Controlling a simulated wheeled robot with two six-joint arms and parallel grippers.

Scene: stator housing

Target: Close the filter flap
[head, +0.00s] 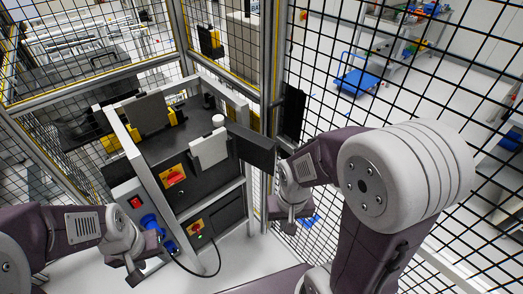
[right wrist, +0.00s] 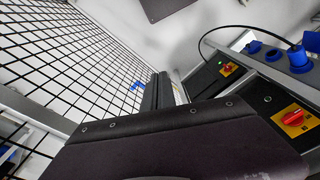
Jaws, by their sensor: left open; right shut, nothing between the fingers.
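A dark flat panel (head: 252,149), which looks like the filter flap, sticks out from the right side of the machine (head: 227,193) in the head view. It stands out at an angle beside a pale upright plate (head: 209,150). Its hinge is not clear. My left gripper (head: 145,262) is open and empty at the lower left, in front of the machine's front left corner and away from the panel. My right gripper (head: 288,212) is shut and empty, below and to the right of the panel, apart from it in the picture.
A red rotary switch (head: 175,178) on a yellow plate sits on the machine front. A blue plug (head: 150,222) and a black cable are near my left gripper. Mesh fencing (head: 335,80) and an upright post (head: 269,70) stand close behind and right of the panel.

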